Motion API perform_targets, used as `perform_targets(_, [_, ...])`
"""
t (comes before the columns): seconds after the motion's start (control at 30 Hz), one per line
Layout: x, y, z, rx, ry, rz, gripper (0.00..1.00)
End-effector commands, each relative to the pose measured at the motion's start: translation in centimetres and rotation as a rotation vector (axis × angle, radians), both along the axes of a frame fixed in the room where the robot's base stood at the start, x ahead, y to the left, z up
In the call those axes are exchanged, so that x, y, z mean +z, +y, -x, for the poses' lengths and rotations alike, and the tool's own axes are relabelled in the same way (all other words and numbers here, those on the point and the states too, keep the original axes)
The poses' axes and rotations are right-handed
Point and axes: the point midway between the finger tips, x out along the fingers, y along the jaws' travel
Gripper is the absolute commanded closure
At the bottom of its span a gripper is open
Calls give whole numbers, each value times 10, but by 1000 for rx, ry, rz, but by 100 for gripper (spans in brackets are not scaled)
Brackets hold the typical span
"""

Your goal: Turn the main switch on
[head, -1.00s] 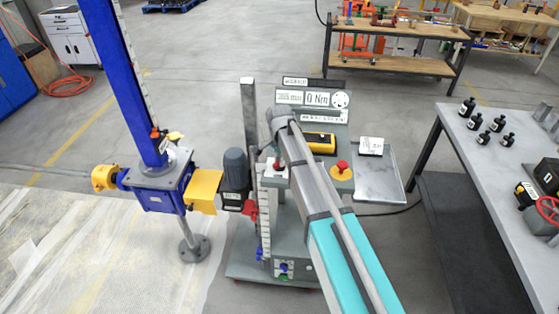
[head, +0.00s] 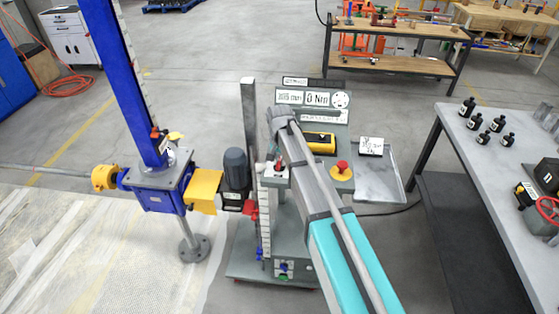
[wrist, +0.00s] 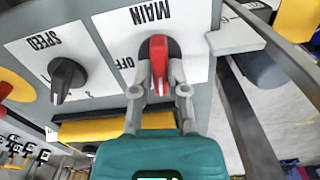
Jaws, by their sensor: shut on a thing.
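The main switch is a red knob (wrist: 159,48) on a white plate marked MAIN in the wrist view. The word OFF is printed to the left of the knob; its ON mark is not visible. My gripper (wrist: 159,70) has its two grey fingers closed on either side of the red knob. The knob lies roughly upright in the wrist picture. In the head view, a small red part (head: 279,162) over a white plate shows beside my arm. My fingers are hidden there.
A black SPEED knob (wrist: 67,77) sits left of the main switch in the wrist view. A red emergency button (head: 341,168) on yellow stands right of my arm. A yellow device (head: 320,142) lies behind it. The blue screw jack (head: 160,190) stands at left.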

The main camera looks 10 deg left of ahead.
Motion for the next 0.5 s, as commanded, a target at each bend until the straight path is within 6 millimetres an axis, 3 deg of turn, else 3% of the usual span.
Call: perform_targets(0.5, [0, 0, 0, 166, 0, 0, 100])
